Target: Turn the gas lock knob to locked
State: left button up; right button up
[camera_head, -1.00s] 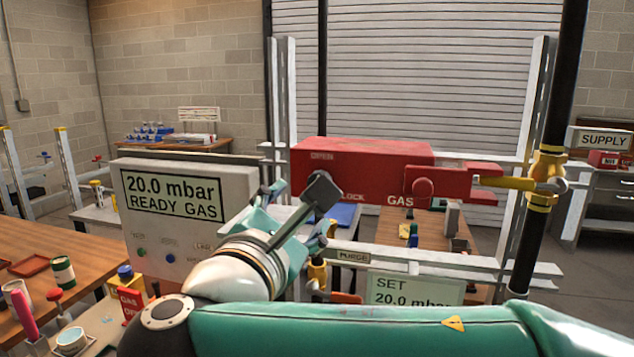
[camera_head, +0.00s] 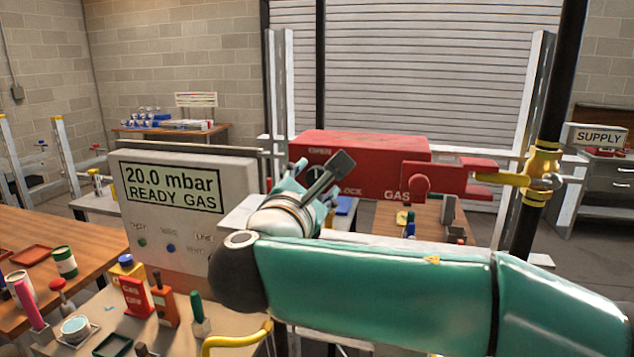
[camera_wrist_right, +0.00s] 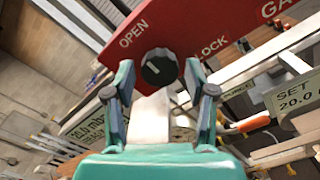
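The gas lock knob (camera_wrist_right: 159,67) is a round black knob with a pale mark on the front of the red gas box (camera_head: 375,165). In the right wrist view it sits between the printed words OPEN and LOCK; I cannot tell exactly where its mark points. My right gripper (camera_wrist_right: 160,76) is open, with one finger on each side of the knob in that view. I cannot tell whether the fingers touch it. In the head view the right gripper (camera_head: 312,182) is in front of the box and largely hides the knob. My left gripper is not in view.
A grey panel (camera_head: 240,175) reading 20.0 mbar READY GAS stands left of the gripper.

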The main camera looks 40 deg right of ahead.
jog(key=c, duration=0.8)
jog(key=shift+d, duration=0.2)
jog(key=shift+a, duration=0.1)
jog(key=shift+c, duration=0.2)
jog(key=m+b, duration=0.1)
jog(key=b, duration=0.1)
jog(key=shift+f+m+b, duration=0.3)
jog(key=shift+m, duration=0.1)
jog(key=shift+w+a+m+b, duration=0.1)
jog(key=shift+a+m+b, duration=0.05)
jog(key=shift+m+b, duration=6.4)
jog(key=shift+r+m+p, duration=0.1)
jog(key=shift+m+p, duration=0.5)
jog(key=shift+m, duration=0.25)
